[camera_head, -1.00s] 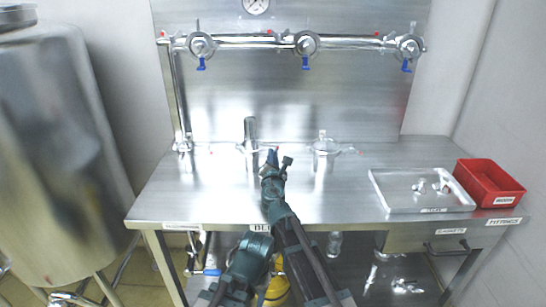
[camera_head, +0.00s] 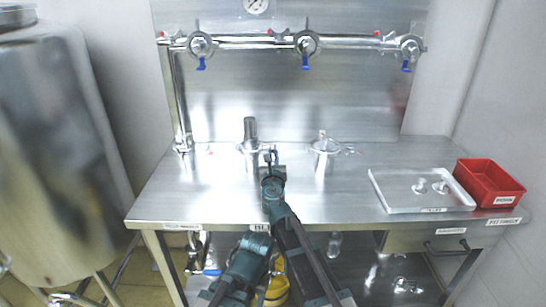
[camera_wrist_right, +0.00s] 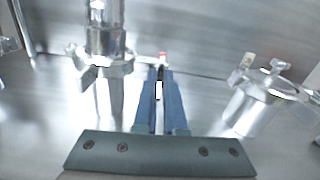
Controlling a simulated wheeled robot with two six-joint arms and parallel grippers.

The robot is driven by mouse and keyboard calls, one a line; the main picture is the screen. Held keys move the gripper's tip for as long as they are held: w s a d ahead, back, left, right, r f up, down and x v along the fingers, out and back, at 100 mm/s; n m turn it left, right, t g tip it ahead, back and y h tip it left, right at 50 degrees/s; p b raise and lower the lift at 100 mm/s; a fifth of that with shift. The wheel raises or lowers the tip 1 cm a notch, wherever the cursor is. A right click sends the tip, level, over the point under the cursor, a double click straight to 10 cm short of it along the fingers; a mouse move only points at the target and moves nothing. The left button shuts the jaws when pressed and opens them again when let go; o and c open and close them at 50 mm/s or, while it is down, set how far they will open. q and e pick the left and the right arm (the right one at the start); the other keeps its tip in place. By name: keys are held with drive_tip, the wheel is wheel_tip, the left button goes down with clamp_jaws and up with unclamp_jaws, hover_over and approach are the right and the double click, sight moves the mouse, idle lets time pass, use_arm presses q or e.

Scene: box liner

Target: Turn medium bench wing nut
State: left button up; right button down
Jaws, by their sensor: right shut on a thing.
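The middle bench fitting (camera_head: 250,138) is a steel upright pipe stub with a clamp at its foot, on the bench's back part. In the right wrist view the stub (camera_wrist_right: 104,35) stands left of my fingers. Its wing nut is mostly hidden at my fingertips. My right gripper (camera_head: 269,157) is just right of and in front of this clamp. In the wrist view its blue fingers (camera_wrist_right: 160,75) are close together, shut on the wing nut beside a small red tip (camera_wrist_right: 163,56). My left gripper does not show.
A wider clamped fitting (camera_head: 325,146) stands to the right. A metal tray (camera_head: 385,190) with small parts and a red bin (camera_head: 490,187) are at the bench's right. Valves with blue handles (camera_head: 305,63) hang on the back pipe. The front left of the bench (camera_head: 190,205) is clear.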

idle(0.3)
drive_tip(key=c, duration=1)
unclamp_jaws()
drive_tip(key=shift+s, duration=0.1)
